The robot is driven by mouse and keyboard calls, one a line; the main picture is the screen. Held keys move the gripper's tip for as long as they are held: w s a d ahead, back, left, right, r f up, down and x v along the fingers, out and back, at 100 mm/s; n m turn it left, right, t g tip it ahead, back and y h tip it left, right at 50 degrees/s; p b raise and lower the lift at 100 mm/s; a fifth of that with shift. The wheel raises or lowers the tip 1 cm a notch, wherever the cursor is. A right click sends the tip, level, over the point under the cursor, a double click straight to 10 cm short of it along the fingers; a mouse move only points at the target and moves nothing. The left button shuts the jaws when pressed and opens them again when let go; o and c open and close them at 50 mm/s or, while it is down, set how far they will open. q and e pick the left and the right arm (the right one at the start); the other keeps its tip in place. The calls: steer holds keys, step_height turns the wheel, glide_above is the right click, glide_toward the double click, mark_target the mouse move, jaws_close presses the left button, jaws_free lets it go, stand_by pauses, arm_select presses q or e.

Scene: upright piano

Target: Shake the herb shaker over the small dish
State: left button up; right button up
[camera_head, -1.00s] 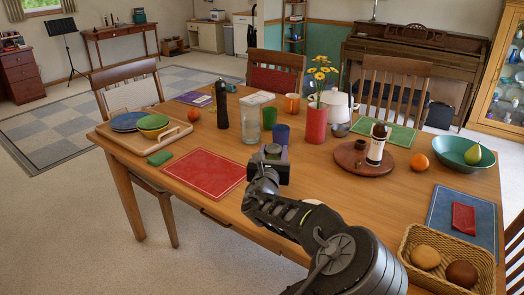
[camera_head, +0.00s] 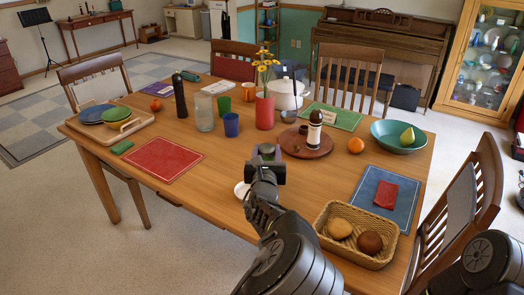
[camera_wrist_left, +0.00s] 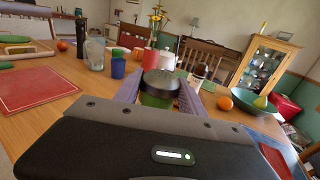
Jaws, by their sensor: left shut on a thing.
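The herb shaker, green with a dark lid (camera_head: 267,151), is held upright in my left gripper (camera_head: 266,170), which is shut on it. In the left wrist view the shaker (camera_wrist_left: 157,89) sits between the fingers, its lower part hidden by the gripper body. The small white dish (camera_head: 240,190) lies on the table just left of my left gripper in the head view, partly hidden behind it. I cannot tell the shaker's exact height above the dish. My right gripper is not in view; only part of my right arm shows at the lower right.
The wooden table (camera_head: 215,175) holds a red mat (camera_head: 162,160) on the left, a blue cup (camera_head: 231,125), a glass jar (camera_head: 204,112), a round board (camera_head: 305,149) with a bottle, and a bread basket (camera_head: 342,255) near my arm. A chair (camera_head: 465,205) stands at the right.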

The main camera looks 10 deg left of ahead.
arm_select(q)
steer(key=shift+d+r, duration=0.1)
steer(key=shift+w+a+f+n+g+p, duration=0.2)
steer(key=shift+a+f+n+g+p, duration=0.3)
steer(key=shift+a+f+n+p, duration=0.45)
steer(key=a+f+n+g+h+b, duration=0.1)
steer(key=n+h+b, duration=0.2)
steer(key=n, duration=0.1)
steer(key=w+a+f+n+g+h+b, duration=0.1)
steer(key=n+g+h+b, duration=0.1)
steer(key=n, duration=0.3)
steer(key=a+f+n+g+h+b, duration=0.1)
steer(key=n+g+h+b, duration=0.1)
steer(key=n+h+b, duration=0.1)
steer(key=shift+w+a+f+n+h+b, duration=0.1)
steer(key=shift+a+f+n+h+b, duration=0.15)
steer(key=shift+n, duration=0.4)
steer(key=shift+w+a+f+n+h+b, duration=0.15)
steer(key=shift+n+h, duration=0.2)
steer(key=shift+n, duration=0.25)
steer(key=shift+d+r, duration=0.1)
steer(key=shift+r, duration=0.5)
